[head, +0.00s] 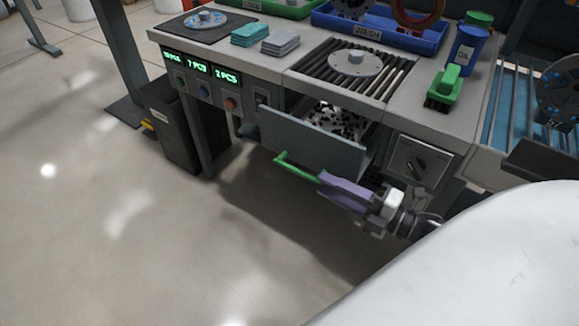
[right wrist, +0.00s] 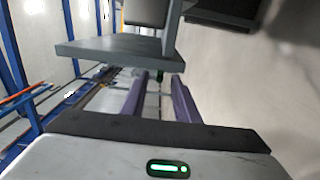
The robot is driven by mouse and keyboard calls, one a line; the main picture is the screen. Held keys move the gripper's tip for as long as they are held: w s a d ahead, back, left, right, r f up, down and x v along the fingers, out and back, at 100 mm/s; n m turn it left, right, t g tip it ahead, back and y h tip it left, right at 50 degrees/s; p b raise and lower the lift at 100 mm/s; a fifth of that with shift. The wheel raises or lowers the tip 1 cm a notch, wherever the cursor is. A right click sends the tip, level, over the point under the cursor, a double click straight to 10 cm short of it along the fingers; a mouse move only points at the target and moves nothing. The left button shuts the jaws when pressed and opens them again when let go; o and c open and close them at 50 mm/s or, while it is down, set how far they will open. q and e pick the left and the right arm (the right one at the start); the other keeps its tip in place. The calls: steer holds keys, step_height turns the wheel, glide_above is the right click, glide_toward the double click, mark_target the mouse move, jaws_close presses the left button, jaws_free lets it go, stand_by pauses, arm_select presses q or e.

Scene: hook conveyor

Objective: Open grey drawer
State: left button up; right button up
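The grey drawer (head: 312,138) under the workbench is pulled out. Small dark pieces (head: 345,122) show inside it behind its grey front panel. Its green bar handle (head: 295,167) runs along the front. My right gripper (head: 325,180), with purple fingers, is at the right end of the handle. In the right wrist view the two fingers (right wrist: 162,78) stand apart, with a small dark green bit between their tips and a gap at each side. The grey panel (right wrist: 115,47) is just beyond them. My left gripper is not in view.
A dark bin (head: 180,135) stands under the left of the bench. A switch box (head: 418,160) sits right of the drawer. The bench top holds a roller grate (head: 385,78), a green brush (head: 445,88) and cloths (head: 258,34). The floor in front is clear.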

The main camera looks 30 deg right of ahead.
mark_target(297, 169)
steer(key=b+x, duration=0.1)
steer(key=x, duration=0.8)
steer(key=shift+w+a, duration=0.1)
steer(key=shift+w, duration=0.1)
jaws_close()
